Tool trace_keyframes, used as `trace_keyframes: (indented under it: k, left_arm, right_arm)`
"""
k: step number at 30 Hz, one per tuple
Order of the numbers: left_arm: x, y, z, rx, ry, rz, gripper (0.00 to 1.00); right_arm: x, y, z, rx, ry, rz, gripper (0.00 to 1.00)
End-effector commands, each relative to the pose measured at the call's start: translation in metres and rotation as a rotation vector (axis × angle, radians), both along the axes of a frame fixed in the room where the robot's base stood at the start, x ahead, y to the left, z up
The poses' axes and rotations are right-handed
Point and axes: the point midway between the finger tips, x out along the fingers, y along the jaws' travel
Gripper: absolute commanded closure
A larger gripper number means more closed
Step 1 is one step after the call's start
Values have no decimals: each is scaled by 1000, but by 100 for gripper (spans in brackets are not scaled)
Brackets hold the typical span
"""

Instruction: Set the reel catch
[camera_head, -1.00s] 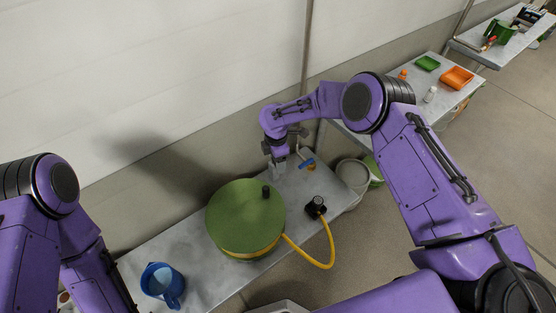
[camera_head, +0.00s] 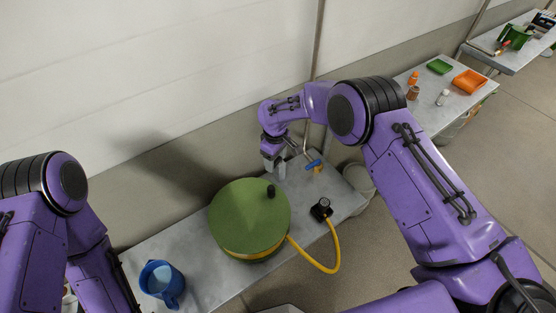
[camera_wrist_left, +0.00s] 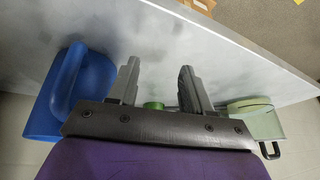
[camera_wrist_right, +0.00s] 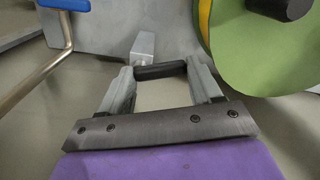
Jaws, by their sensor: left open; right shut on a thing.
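The reel (camera_head: 250,215) is a green disc with a yellow band and a black knob (camera_head: 270,191), on the grey bench. It also shows at the upper right of the right wrist view (camera_wrist_right: 258,50). My right gripper (camera_head: 273,165) is behind the reel. In the right wrist view it is shut on a black bar (camera_wrist_right: 160,71), which seems to be the catch's handle, beside a grey metal block (camera_wrist_right: 143,46). The head view hides this bar. My left gripper (camera_wrist_left: 157,80) is open and empty, near a blue jug (camera_wrist_left: 85,85); the head view does not show its fingers.
The blue jug (camera_head: 161,281) stands at the bench's near left. A yellow hose (camera_head: 331,262) runs from the reel to a black fitting (camera_head: 321,209). A blue-handled tap (camera_head: 313,163) is right of my right gripper. A wall runs behind the bench.

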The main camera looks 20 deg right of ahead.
Motion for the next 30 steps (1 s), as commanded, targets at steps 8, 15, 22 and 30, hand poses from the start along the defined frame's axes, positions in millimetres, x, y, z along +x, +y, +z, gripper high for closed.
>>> trace_keyframes:
  k: [8,15,22,30]
  left_arm:
    - [0,0,-6,0,0,0,51]
    - [0,0,-8,0,0,0,51]
    - [0,0,-9,0,0,0,51]
    - [0,0,-9,0,0,0,51]
  right_arm:
    - [6,4,0,1,-4,-209,67]
    - [8,5,1,2,-4,-325,67]
    - [10,6,1,2,-4,-376,67]
    - [10,5,2,2,-4,-387,67]
